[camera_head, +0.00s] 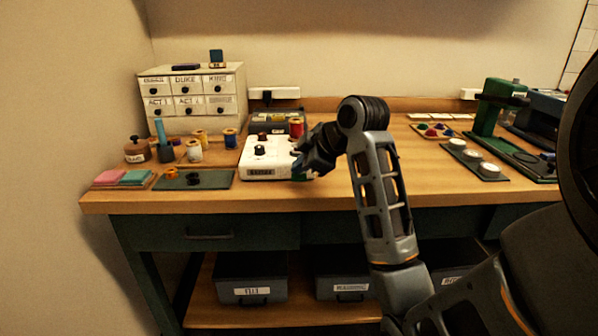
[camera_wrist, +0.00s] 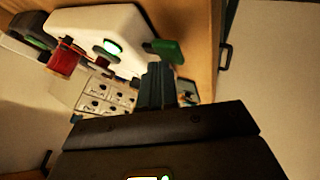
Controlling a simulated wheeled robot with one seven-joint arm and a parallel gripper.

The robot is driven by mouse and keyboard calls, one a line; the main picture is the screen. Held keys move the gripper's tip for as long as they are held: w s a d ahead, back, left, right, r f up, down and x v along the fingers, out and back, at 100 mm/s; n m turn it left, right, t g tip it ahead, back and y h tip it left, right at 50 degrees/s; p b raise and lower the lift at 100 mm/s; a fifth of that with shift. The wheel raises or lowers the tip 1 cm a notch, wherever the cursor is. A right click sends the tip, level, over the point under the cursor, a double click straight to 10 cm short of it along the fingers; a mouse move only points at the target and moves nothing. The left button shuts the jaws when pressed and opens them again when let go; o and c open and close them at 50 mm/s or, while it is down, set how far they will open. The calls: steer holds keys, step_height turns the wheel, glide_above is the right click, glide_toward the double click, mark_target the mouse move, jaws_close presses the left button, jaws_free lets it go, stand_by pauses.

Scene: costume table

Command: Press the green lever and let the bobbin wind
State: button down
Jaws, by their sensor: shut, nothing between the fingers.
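The white bobbin winder (camera_head: 258,166) stands on the table, left of the middle. In the wrist view its white body (camera_wrist: 120,20) carries a glowing green light (camera_wrist: 113,47). The green lever (camera_wrist: 166,50) sticks out from the side of the body. A red spool or bobbin (camera_head: 296,127) stands at the winder's back right; red also shows in the wrist view (camera_wrist: 66,59). My gripper (camera_head: 303,163) is at the winder's right side. Its fingers (camera_wrist: 155,70) are shut and empty, with the tips close to the lever. I cannot tell whether they touch it.
Left of the winder are a dark mat (camera_head: 205,185), thread spools (camera_head: 194,151) and pink and green cloths (camera_head: 135,177). A drawer cabinet (camera_head: 160,110) stands behind them. A green press (camera_head: 490,110) and a tray of white discs (camera_head: 472,160) are at the right.

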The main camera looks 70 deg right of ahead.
mark_target(301, 177)
steer(key=shift+r+p, duration=0.45)
steer(key=shift+r, duration=0.2)
step_height(301, 177, up, 5)
steer(key=p, duration=0.5)
steer(key=shift+r, duration=0.1)
stand_by(0.7)
